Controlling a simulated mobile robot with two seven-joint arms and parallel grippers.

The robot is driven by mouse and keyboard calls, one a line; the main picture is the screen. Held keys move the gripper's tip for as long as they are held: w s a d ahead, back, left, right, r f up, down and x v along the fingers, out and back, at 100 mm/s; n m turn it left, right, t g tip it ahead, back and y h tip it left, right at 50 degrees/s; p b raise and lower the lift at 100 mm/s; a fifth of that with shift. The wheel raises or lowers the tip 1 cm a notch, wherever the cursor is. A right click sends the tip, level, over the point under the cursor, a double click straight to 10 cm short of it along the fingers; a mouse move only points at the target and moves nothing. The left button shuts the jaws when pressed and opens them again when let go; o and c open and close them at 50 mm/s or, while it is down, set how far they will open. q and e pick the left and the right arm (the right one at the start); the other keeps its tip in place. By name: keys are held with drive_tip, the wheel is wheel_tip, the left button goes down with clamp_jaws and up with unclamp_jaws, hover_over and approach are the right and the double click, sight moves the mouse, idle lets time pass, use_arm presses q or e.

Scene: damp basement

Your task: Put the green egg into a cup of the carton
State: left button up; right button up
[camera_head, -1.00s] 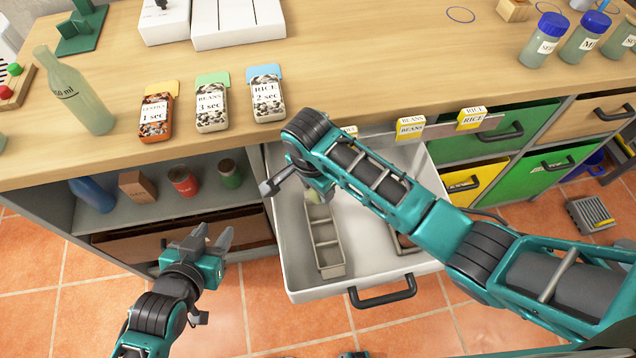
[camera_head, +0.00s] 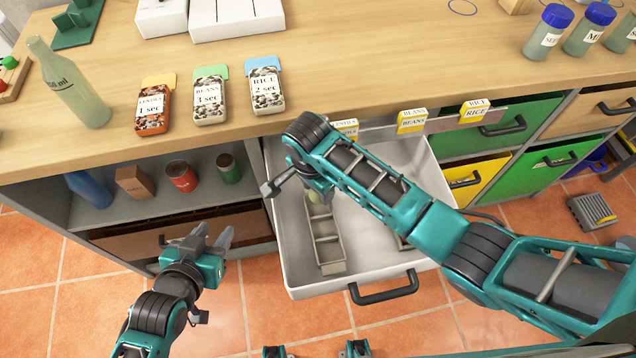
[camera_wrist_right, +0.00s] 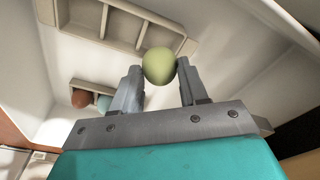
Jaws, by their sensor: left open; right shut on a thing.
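The green egg (camera_wrist_right: 159,66) is held between the two fingertips of my right gripper (camera_wrist_right: 160,80), as the right wrist view shows. In the head view only a pale bit of the egg (camera_head: 318,197) shows below my right wrist. A long grey-beige carton (camera_head: 329,250) with a row of cups lies in the open white drawer. It also shows in the right wrist view (camera_wrist_right: 124,44). The egg is in front of its edge there; I cannot tell whether they touch. My left gripper (camera_head: 213,236) is open and empty, left of the drawer.
A second carton (camera_wrist_right: 88,85) in the drawer holds a brown egg (camera_wrist_right: 80,98) and a pale blue egg (camera_wrist_right: 104,103). The white drawer (camera_head: 300,270) has raised walls around the cartons. The wooden counter (camera_head: 330,70) is behind it, with labelled boxes and a bottle (camera_head: 72,88).

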drive_tip(key=shift+f+b, duration=0.7)
drive_tip(key=shift+f, duration=0.75)
drive_tip(key=o, duration=0.8)
drive_tip(key=shift+c, duration=0.2)
drive_tip(key=shift+o, duration=0.4)
drive_tip(key=shift+o, duration=1.2)
